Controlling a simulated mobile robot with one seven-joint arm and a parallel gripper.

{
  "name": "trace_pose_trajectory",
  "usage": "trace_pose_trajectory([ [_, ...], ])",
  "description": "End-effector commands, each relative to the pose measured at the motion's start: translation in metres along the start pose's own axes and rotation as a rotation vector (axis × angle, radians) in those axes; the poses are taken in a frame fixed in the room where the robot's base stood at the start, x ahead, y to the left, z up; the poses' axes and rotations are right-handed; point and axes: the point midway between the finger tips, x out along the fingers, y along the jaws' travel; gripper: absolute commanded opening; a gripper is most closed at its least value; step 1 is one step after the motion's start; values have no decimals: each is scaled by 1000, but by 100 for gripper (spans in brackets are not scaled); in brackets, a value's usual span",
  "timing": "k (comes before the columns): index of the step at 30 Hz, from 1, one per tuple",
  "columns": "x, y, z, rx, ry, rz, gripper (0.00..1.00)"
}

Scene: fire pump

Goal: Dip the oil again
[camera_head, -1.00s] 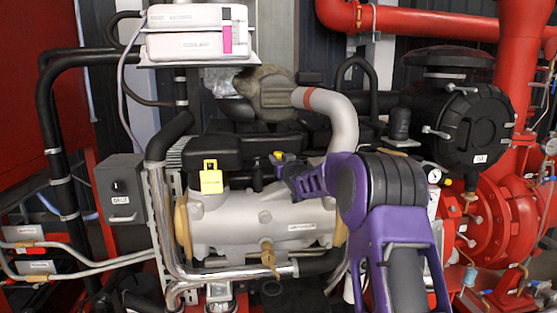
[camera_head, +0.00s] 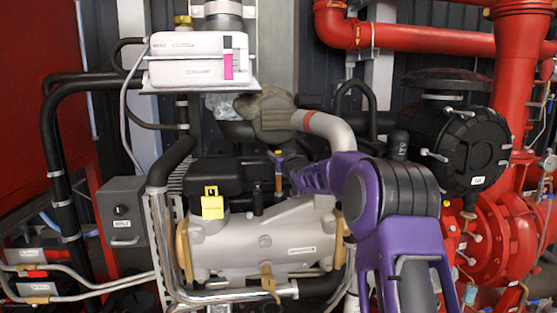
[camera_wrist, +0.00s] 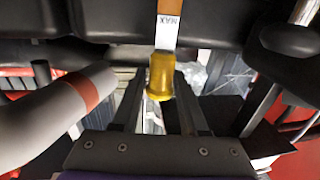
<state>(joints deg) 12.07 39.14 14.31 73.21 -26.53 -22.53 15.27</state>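The oil dipstick has a yellow handle (camera_wrist: 161,76) and a flat strip (camera_wrist: 168,22), orange and white with the word MAX upside down, in the wrist view. My gripper (camera_wrist: 157,98) has its two dark fingers on either side of the handle and looks shut on it. In the head view the dipstick's brownish strip (camera_head: 279,184) shows upright above the engine, drawn up at least partly. My gripper (camera_head: 280,157) is at its top. The strip's lower end and the dipstick tube's mouth cannot be made out. The silver engine (camera_head: 262,242) lies below.
A grey pipe with a red band (camera_head: 330,130) runs close by my gripper. A black engine cover (camera_head: 215,176) and a yellow tag (camera_head: 212,205) are to the left. The white coolant tank (camera_head: 195,60) is above left. A black round housing (camera_head: 462,150) stands at right.

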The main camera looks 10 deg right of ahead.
Motion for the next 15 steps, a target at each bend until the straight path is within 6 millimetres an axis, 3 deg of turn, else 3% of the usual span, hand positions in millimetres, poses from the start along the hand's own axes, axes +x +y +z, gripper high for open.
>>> trace_pose_trajectory([
  [3, 0, 0, -5, -1, 5, 0, 61],
  [15, -6, 1, 1, 1, -5, 1, 61],
])
